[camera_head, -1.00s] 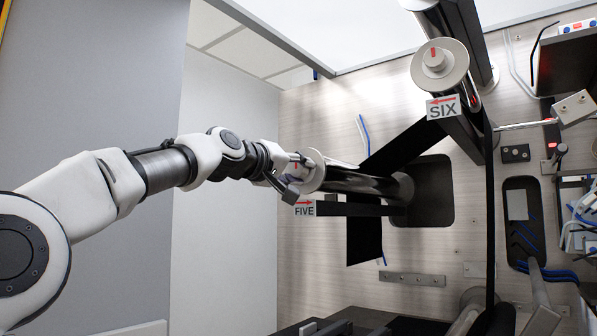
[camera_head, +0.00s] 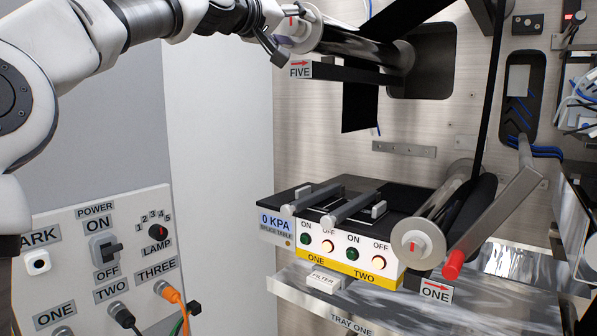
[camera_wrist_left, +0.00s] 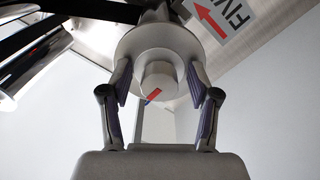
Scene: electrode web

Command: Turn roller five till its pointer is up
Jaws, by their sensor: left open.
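Roller five (camera_head: 350,42) is a shiny dark cylinder with a pale end disc, at the top of the head view. My left gripper (camera_head: 285,28) is at the roller's near end, partly cut off by the top edge. In the left wrist view the fingers of my open left gripper (camera_wrist_left: 160,76) stand on either side of the pale end knob (camera_wrist_left: 157,78). The knob's red pointer (camera_wrist_left: 153,95) slants there.
Below is a black splice table (camera_head: 325,205) with buttons. Roller one (camera_head: 418,245) and a red-tipped handle (camera_head: 453,265) stand at its right. A switch panel (camera_head: 100,260) is at lower left. Black web (camera_head: 362,105) hangs by roller five.

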